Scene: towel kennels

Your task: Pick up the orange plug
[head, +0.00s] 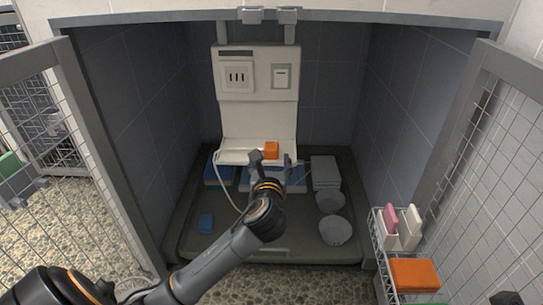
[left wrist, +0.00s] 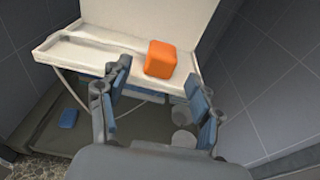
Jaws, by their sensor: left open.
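The orange plug (head: 271,150) is a small block on the white shelf (head: 232,157) at the foot of the white back panel. In the left wrist view the plug (left wrist: 161,60) sits near the shelf's front edge, just beyond my fingertips. My left gripper (head: 273,161) is open and empty in front of the shelf, its fingers pointing toward the plug. In the left wrist view the fingers of this gripper (left wrist: 158,76) stand apart to either side of the plug's line. I cannot tell the exact gap to it.
A white panel (head: 257,111) with a socket and switch rises behind the shelf. A cord hangs from the shelf. Mesh doors flank the opening; a wire rack (head: 380,257) stands right.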

